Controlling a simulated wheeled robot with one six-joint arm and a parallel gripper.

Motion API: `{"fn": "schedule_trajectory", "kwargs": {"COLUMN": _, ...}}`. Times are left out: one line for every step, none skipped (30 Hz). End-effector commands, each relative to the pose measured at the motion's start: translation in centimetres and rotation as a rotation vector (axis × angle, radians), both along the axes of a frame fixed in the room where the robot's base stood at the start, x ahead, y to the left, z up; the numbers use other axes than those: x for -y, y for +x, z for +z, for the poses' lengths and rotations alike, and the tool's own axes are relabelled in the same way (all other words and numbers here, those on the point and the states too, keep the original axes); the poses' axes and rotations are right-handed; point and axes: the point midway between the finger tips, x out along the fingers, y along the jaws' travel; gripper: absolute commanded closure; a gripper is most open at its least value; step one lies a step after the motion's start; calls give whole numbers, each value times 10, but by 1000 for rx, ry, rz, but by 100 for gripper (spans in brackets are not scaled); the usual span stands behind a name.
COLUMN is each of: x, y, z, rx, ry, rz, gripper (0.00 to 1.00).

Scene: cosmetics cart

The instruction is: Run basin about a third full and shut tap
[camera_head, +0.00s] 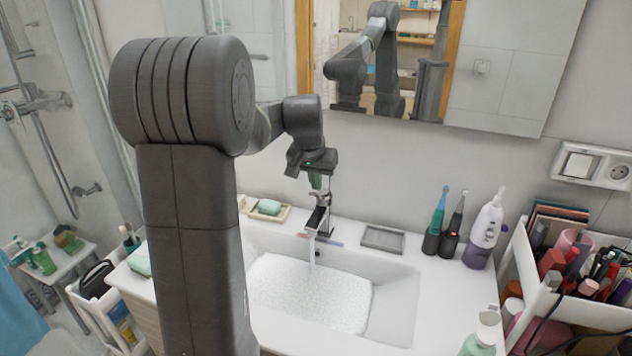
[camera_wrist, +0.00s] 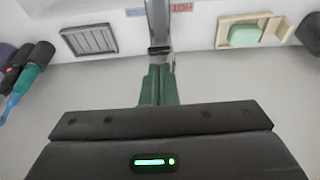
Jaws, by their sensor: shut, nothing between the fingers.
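The white basin (camera_head: 400,305) is set in the counter, with a speckled, rippled patch of water (camera_head: 312,292) over its bottom. A stream (camera_head: 312,250) falls from the dark tap (camera_head: 318,222) into it. The exact depth is hard to judge. My gripper (camera_head: 315,182) is above and behind the spout, at the upper part of the tap. In the wrist view my gripper's green fingers (camera_wrist: 159,72) are together and empty, with their tips close to the metal tap (camera_wrist: 159,30). I cannot tell whether they touch it.
A soap dish (camera_head: 284,213) with green soap is left of the tap, and a grey ribbed dish (camera_head: 383,239) is right. Toothbrushes (camera_head: 452,228) and a purple-white bottle (camera_head: 484,235) stand further right by a cosmetics box (camera_head: 540,270). The mirror (camera_head: 400,60) hangs behind my arm.

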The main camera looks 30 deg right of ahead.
Motion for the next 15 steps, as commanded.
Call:
{"fn": "schedule_trajectory", "kwargs": {"x": -1, "y": -1, "z": -6, "rx": 7, "ry": -9, "rz": 1, "gripper": 100}}
{"fn": "schedule_trajectory", "kwargs": {"x": -2, "y": -1, "z": -7, "rx": 12, "ry": -15, "rz": 1, "gripper": 100}}
{"fn": "schedule_trajectory", "kwargs": {"x": -2, "y": -2, "z": -10, "rx": 19, "ry": -25, "rz": 2, "gripper": 100}}
{"fn": "schedule_trajectory", "kwargs": {"x": -3, "y": -2, "z": -11, "rx": 26, "ry": -35, "rz": 2, "gripper": 100}}
{"fn": "schedule_trajectory", "kwargs": {"x": -4, "y": -3, "z": -12, "rx": 32, "ry": -43, "rz": 2, "gripper": 100}}
{"fn": "schedule_trajectory", "kwargs": {"x": -4, "y": -3, "z": -13, "rx": 42, "ry": -55, "rz": 1, "gripper": 100}}
{"fn": "schedule_trajectory", "kwargs": {"x": -5, "y": -4, "z": -15, "rx": 49, "ry": -62, "rz": 0, "gripper": 100}}
{"fn": "schedule_trajectory", "kwargs": {"x": -6, "y": -5, "z": -15, "rx": 55, "ry": -70, "rz": 0, "gripper": 100}}
{"fn": "schedule_trajectory", "kwargs": {"x": -6, "y": -5, "z": -16, "rx": 63, "ry": -81, "rz": 1, "gripper": 100}}
{"fn": "schedule_trajectory", "kwargs": {"x": -7, "y": -6, "z": -17, "rx": 70, "ry": -90, "rz": 1, "gripper": 100}}
{"fn": "schedule_trajectory", "kwargs": {"x": -7, "y": -6, "z": -18, "rx": 77, "ry": -98, "rz": 1, "gripper": 100}}
{"fn": "schedule_trajectory", "kwargs": {"x": -8, "y": -7, "z": -19, "rx": 85, "ry": -108, "rz": 1, "gripper": 100}}
{"fn": "schedule_trajectory", "kwargs": {"x": -9, "y": -7, "z": -21, "rx": 92, "ry": -115, "rz": 0, "gripper": 100}}
{"fn": "schedule_trajectory", "kwargs": {"x": -9, "y": -8, "z": -22, "rx": 98, "ry": -124, "rz": 0, "gripper": 100}}
{"fn": "schedule_trajectory", "kwargs": {"x": -10, "y": -8, "z": -22, "rx": 106, "ry": -135, "rz": 1, "gripper": 100}}
